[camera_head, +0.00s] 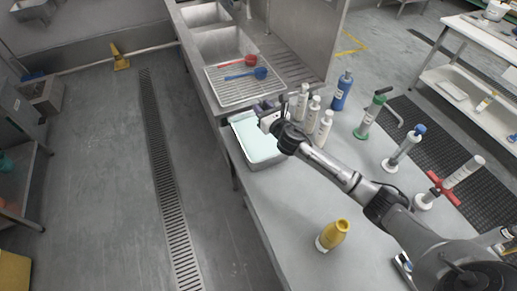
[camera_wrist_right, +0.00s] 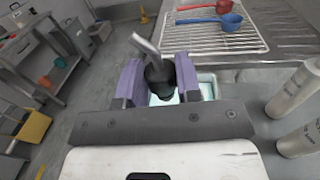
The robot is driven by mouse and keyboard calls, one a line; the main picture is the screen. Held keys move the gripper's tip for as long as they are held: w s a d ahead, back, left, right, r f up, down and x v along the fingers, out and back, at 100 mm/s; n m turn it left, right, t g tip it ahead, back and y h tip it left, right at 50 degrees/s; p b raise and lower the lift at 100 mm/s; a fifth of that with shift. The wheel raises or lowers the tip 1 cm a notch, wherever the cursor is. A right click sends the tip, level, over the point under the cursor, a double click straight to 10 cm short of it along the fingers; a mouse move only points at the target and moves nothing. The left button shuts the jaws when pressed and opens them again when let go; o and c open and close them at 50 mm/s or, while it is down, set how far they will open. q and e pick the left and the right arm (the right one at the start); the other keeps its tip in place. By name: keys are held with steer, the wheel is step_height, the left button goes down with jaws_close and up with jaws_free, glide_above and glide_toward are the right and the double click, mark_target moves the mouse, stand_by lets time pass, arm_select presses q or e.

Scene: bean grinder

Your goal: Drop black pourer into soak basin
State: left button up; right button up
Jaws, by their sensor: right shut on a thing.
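The black pourer (camera_wrist_right: 159,80) has a dark body and a grey metal spout that tilts up to the left. My right gripper (camera_wrist_right: 158,72) is shut on it, with a purple finger on each side. In the head view my right gripper (camera_head: 267,110) is above the far end of the soak basin (camera_head: 243,152), a tray of pale blue-green liquid at the counter's left edge. In the wrist view part of the basin (camera_wrist_right: 207,88) shows behind and below the pourer. I cannot make out the pourer clearly in the head view. My left gripper is not in view.
White bottles (camera_head: 326,125) and a blue bottle (camera_head: 342,90) stand right of the basin. A wire rack (camera_head: 240,92) with a red ladle (camera_head: 250,61) and a blue ladle (camera_head: 260,73) lies beyond it. A yellow bottle (camera_head: 332,235) stands nearer; the counter around it is mostly clear.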

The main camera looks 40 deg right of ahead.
arm_select(q)
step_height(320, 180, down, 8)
steer(key=b, duration=0.7)
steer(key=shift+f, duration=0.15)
arm_select(e)
step_height(320, 180, down, 9)
steer(key=d, duration=0.2)
steer(key=shift+w+f, duration=0.15)
steer(key=shift+w, duration=0.15)
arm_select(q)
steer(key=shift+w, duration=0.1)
arm_select(e)
steer(key=o, duration=1)
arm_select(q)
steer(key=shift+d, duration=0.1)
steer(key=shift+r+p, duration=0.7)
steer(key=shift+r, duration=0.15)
arm_select(e)
steer(key=s+a, duration=0.1)
steer(key=s, duration=1.2)
steer(key=shift+s+a, duration=0.25)
steer(key=shift+s, duration=0.15)
